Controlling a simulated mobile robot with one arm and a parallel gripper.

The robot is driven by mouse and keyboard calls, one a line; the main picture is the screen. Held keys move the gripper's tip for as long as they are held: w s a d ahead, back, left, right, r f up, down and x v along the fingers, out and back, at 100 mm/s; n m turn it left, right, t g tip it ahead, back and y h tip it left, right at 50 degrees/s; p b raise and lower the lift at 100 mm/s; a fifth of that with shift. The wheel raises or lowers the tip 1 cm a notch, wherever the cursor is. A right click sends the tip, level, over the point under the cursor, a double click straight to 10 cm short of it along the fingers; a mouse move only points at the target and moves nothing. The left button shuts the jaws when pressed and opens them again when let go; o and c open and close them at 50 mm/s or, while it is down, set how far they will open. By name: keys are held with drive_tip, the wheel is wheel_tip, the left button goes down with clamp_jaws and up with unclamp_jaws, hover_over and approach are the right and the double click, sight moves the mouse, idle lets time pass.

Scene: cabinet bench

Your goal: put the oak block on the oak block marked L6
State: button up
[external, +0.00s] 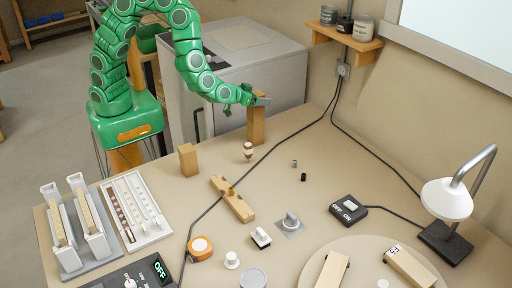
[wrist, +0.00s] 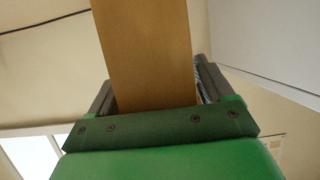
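My gripper (external: 259,100) is at the back of the bench, with its fingers around the upper part of an upright oak block (external: 257,128). In the wrist view the oak block (wrist: 148,50) fills the space between the two fingers (wrist: 155,95) and runs out of the top of the picture. I cannot tell whether its lower end rests on the bench or whether it is one piece or two. A shorter oak block (external: 188,160) stands upright to the left, apart from the gripper. I see no readable L6 mark.
A brown-and-white peg (external: 248,151) and a black cable (external: 290,138) are near the gripper. A wooden bar (external: 233,199) lies in front. A lamp (external: 447,200) and a switch box (external: 348,209) are at right. A marked oak piece (external: 411,269) lies on a round plate (external: 360,247).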

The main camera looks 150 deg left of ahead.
drive_tip(key=shift+o, duration=0.4)
drive_tip(key=shift+r, duration=0.15)
drive_tip(key=v, duration=1.2)
